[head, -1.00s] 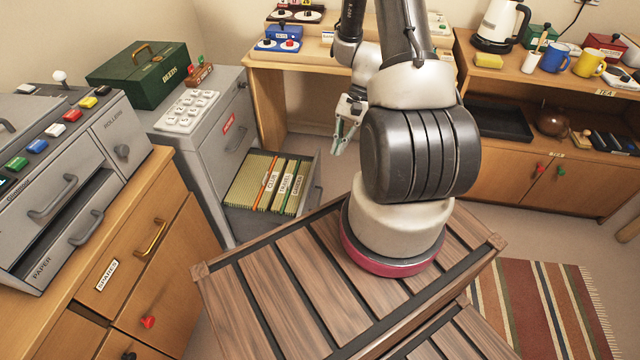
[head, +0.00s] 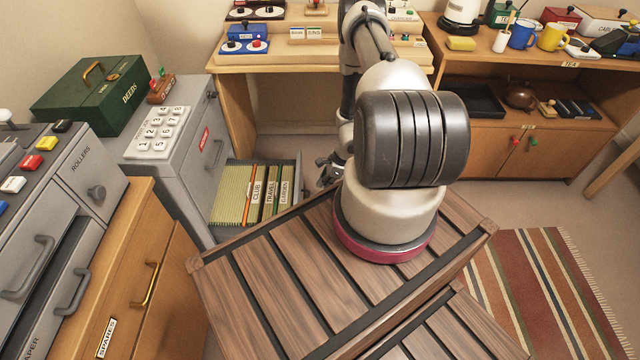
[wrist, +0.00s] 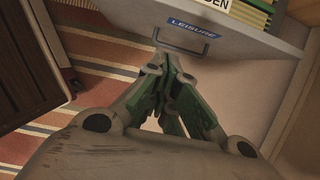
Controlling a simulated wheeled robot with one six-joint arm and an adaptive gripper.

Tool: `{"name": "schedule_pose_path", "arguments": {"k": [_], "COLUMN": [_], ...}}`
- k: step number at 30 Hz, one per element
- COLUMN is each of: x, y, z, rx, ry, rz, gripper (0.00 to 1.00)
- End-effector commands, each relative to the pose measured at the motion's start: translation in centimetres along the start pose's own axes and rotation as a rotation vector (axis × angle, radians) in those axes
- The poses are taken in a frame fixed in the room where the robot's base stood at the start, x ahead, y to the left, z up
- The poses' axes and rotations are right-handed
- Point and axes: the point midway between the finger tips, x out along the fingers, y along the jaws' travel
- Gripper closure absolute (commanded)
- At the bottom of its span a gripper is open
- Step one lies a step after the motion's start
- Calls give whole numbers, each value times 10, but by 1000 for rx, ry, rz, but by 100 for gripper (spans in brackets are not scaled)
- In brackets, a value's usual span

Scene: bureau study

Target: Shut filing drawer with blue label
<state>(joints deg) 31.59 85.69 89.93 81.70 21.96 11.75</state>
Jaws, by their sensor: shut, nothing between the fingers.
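The filing drawer with the blue label (wrist: 248,46) is pulled open. Its grey front carries a blue LEISURE label (wrist: 190,29) above a thin dark handle (wrist: 183,42) in the wrist view. In the head view the open drawer (head: 298,178) is the low one of the grey filing cabinet (head: 172,172), filled with folders. My gripper (wrist: 172,72) is shut and empty, its green fingers pointing at the drawer front near the handle. I cannot tell whether it touches. In the head view my gripper (head: 328,168) is small and partly hidden by my arm.
A red-labelled drawer (head: 205,140) above is shut. A wooden cabinet and grey machine (head: 70,240) stand at left. A desk (head: 240,95) stands behind, a sideboard (head: 540,150) at right. A striped rug (head: 535,290) lies on the floor.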

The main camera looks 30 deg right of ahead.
Motion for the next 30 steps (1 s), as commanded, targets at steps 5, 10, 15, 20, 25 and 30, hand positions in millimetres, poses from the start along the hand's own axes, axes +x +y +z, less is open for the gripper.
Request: {"name": "schedule_pose_path", "arguments": {"k": [5,10,15,20,25,30], "x": [40,75,86,90,91,91], "y": [2,1,1,0,0,0], "z": [0,0,23,34,38,38], "rx": [-2,-3,-4,-4,-3,-3], "ry": [0,-1,0,0,0,-1], "rz": [3,2,2,1,1,1], "gripper": [100,100,100,100,100,100]}}
